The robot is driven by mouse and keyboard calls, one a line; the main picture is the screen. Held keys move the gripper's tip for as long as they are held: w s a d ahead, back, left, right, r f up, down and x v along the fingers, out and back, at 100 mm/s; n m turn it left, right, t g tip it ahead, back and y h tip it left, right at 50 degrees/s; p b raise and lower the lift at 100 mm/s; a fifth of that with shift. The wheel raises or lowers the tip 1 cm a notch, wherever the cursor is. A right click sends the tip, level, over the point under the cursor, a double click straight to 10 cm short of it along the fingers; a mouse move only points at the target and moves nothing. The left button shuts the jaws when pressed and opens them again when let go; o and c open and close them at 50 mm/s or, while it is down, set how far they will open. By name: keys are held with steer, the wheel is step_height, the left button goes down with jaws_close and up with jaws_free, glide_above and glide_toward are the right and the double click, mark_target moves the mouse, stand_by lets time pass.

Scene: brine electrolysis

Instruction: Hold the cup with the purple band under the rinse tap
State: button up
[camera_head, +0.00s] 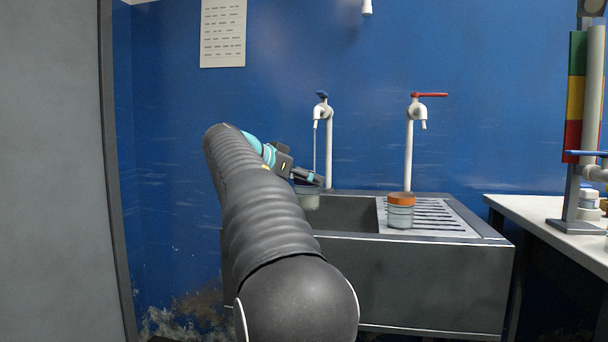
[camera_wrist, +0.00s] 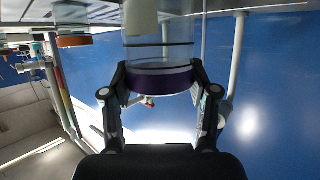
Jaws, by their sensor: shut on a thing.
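My gripper (camera_head: 308,178) is shut on the cup with the purple band (camera_wrist: 160,80). In the wrist view, which is upside down, both fingers grip the clear cup at its band. In the head view the cup (camera_head: 307,199) is held over the left part of the sink, partly hidden by my gripper and arm. The tap with the blue handle (camera_head: 321,110) is above it. A thin pale stream runs from its spout down towards the cup. Whether it lands inside the cup is hidden.
A second tap with a red handle (camera_head: 417,109) stands to the right. A cup with an orange band (camera_head: 400,212) stands on the draining board (camera_head: 450,224) of the sink (camera_head: 420,270). A white bench (camera_head: 535,212) with a coloured stand (camera_head: 577,105) is at the right.

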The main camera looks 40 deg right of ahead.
steer(key=w+d+p, duration=0.6)
steer(key=d, duration=0.1)
steer(key=shift+w+d, duration=0.2)
steer(key=shift+d, duration=0.05)
stand_by(0.5)
stand_by(4.4)
steer(key=shift+s+a+f+b, duration=0.1)
steer(key=shift+s+a+b, duration=1.15)
steer(key=shift+a+b, duration=0.25)
steer(key=shift+s+a+r+b, duration=0.1)
steer(key=shift+s+a+b, duration=1.25)
steer(key=shift+a, duration=0.15)
steer(key=shift+s+a+f+b, duration=0.1)
steer(key=shift+s+a+b, duration=1.1)
steer(key=shift+a+b, duration=0.3)
steer(key=shift+s+a, duration=0.45)
steer(key=shift+a, duration=0.05)
